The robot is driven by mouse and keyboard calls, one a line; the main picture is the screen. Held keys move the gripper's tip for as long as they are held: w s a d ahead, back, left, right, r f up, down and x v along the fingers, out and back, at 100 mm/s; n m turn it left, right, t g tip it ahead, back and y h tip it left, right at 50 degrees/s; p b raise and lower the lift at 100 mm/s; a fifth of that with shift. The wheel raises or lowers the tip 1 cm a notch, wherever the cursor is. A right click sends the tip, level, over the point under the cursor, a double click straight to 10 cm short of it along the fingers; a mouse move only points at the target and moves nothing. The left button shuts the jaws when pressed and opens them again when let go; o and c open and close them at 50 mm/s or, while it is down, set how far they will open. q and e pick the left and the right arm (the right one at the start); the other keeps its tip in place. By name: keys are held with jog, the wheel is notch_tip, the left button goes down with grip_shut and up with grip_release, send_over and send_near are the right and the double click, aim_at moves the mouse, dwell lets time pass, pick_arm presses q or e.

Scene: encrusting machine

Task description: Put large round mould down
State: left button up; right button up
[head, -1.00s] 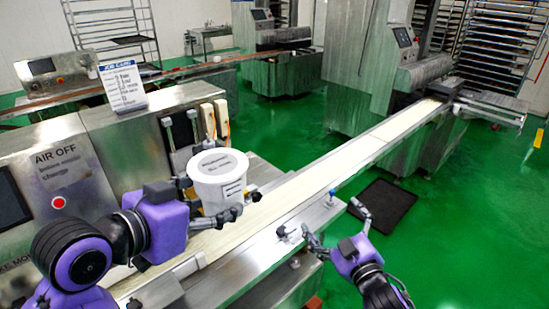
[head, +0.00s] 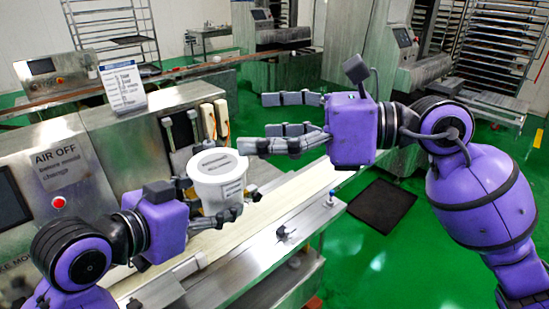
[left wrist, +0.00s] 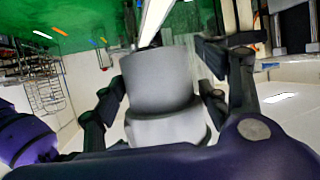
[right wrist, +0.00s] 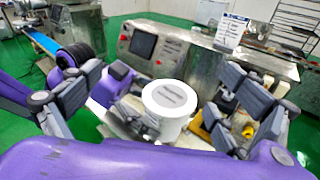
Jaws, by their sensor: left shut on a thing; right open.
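The large round mould (head: 217,180) is a white cylinder with a lettered lid and a label on its side. It is upright above the conveyor, in front of the machine. My left gripper (head: 228,214) is shut on its lower part. The left wrist view shows the mould (left wrist: 158,85) between the fingers. My right gripper (head: 255,122) is open and empty. Its fingers point left, with the lower one close to the mould's lid; contact cannot be told. In the right wrist view the mould (right wrist: 170,108) stands between and beyond the open fingers.
The pale conveyor belt (head: 285,205) runs beneath and off to the back right. The steel machine (head: 95,150) with a red button stands at the left, with a sign (head: 123,87) on top. A dark mat (head: 381,206) lies on the green floor.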

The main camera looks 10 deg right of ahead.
aim_at(216, 170)
pick_arm(q)
jog(key=shift+d, duration=0.1)
pick_arm(e)
notch_tip(216, 170, down, 6)
jog(key=w+d+h, duration=0.1)
jog(key=d+h, duration=0.1)
jog(key=h, duration=0.1)
jog(key=shift+n+h, duration=0.3)
jog(key=x, duration=1.1)
jog(key=shift+w+a+f, duration=0.2)
jog(key=shift+w+a, duration=0.05)
jog(key=shift+a, duration=0.05)
jog(key=shift+c, duration=0.5)
jog(key=c, duration=1.1)
pick_arm(q)
jog(key=o, duration=1.5)
pick_arm(e)
jog(key=shift+c, duration=0.7)
pick_arm(q)
jog(key=shift+f, duration=0.1)
